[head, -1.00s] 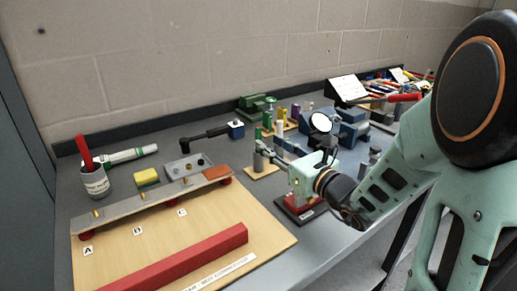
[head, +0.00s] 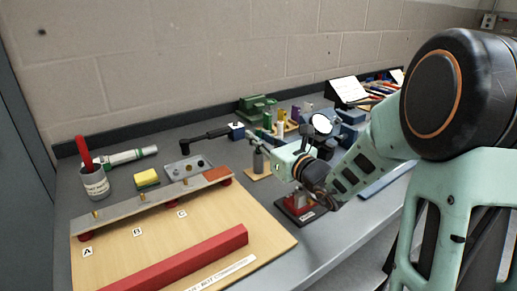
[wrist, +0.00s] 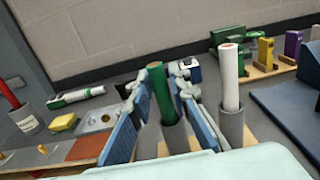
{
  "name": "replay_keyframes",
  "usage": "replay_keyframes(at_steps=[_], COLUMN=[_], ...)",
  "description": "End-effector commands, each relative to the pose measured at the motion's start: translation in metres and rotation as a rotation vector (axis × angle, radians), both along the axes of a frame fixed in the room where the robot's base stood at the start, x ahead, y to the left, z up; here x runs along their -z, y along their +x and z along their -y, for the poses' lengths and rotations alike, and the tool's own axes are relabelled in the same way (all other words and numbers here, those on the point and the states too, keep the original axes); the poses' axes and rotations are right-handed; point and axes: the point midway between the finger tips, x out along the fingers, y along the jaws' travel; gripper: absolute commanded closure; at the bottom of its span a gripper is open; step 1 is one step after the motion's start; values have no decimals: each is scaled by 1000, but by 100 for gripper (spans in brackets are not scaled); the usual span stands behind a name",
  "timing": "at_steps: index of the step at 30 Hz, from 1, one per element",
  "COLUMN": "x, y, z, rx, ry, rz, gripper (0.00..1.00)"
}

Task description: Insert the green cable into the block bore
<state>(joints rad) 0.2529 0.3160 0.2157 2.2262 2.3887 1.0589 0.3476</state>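The green cable (wrist: 160,95) shows in the wrist view as an upright, slightly tilted green rod with a copper-coloured end on top. Its lower end sits in a grey cylindrical holder (wrist: 175,135). My gripper (wrist: 160,88) is open, with one blue-padded finger on each side of the green cable and gaps showing between. In the head view my gripper (head: 256,144) is at a grey cylinder on a small wooden base (head: 258,173). A white cable (wrist: 230,78) stands in a second grey cylinder to the right. I cannot tell which part is the block bore.
A wooden board (head: 190,235) with a metal bar and red bar lies front left. A cup (head: 95,184), yellow sponge (head: 147,179) and grey tray (head: 188,167) stand behind it. A red device (head: 300,208) stands below my arm. Coloured blocks crowd the back right.

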Motion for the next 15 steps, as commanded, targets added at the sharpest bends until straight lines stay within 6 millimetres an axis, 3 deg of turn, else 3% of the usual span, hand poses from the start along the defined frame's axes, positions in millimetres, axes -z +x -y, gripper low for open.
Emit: replay_keyframes(at_steps=[4, 15], x=[0, -4], y=[0, 0], z=[0, 0], rx=[0, 0], ry=[0, 0], rz=[0, 2], gripper=[100, 100])
